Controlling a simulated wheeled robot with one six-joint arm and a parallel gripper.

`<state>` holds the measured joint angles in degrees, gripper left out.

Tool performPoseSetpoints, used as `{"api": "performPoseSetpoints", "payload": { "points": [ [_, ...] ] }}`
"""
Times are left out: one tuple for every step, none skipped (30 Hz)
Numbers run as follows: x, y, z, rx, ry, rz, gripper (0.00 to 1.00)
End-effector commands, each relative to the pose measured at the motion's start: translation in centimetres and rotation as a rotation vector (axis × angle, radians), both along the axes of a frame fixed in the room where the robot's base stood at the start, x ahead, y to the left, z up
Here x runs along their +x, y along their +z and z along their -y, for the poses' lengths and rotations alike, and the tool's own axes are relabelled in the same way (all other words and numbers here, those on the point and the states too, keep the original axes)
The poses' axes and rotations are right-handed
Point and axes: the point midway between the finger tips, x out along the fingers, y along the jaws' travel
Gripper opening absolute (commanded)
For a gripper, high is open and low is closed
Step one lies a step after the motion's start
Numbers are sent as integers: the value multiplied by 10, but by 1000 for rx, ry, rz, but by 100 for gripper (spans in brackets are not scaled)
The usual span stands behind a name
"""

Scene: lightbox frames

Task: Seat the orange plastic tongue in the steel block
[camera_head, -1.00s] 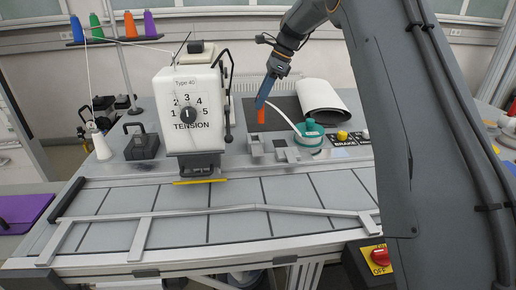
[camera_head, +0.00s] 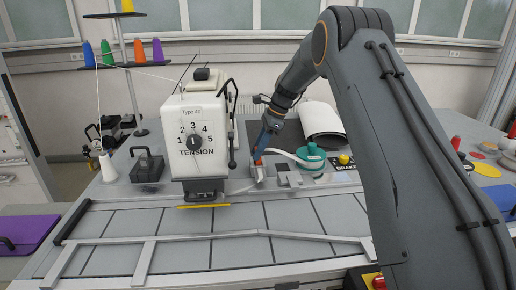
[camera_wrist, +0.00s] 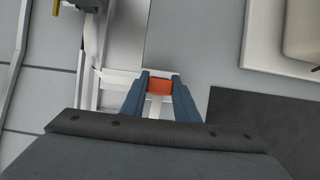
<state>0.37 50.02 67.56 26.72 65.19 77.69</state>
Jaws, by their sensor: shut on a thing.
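My gripper (camera_head: 261,152) is shut on the orange plastic tongue (camera_head: 258,161), low behind the work table and right of the white tension machine. Only a small part of the tongue shows in the head view. In the wrist view it is an orange piece (camera_wrist: 159,87) between the two blue fingers (camera_wrist: 159,79). The steel block (camera_head: 260,175) is directly beneath the tongue in the head view. Pale metal edges (camera_wrist: 118,76) lie around the fingertips in the wrist view. The tongue's lower end is hidden, so I cannot tell whether it is inside the block or just above it.
The white tension machine (camera_head: 195,125) stands close on the left. A second grey metal fixture (camera_head: 291,179) and a green round container (camera_head: 311,157) are close on the right. A white roll (camera_head: 321,119) lies on a dark mat behind.

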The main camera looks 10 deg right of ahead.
Motion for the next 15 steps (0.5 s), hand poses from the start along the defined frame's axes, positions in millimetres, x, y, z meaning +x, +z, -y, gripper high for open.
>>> {"api": "performPoseSetpoints", "payload": {
  "points": [
    [0,1,0,0,1,1,0],
    [1,1,0,0,1,1,0],
    [1,0,0,0,1,1,0],
    [1,0,0,0,1,1,0],
    [1,0,0,0,1,1,0],
    [0,0,0,0,0,1,0],
    [0,-1,0,0,0,1,0],
    [0,-2,0,0,0,1,0],
    [0,-3,0,0,0,1,0],
    [0,-3,0,0,0,1,31],
    [0,-3,0,0,0,1,36],
    [0,-3,0,0,0,1,43],
    [0,-3,0,0,0,1,46],
    [0,-3,0,0,0,1,46],
    [0,-2,0,0,0,1,46]
  ]
}}
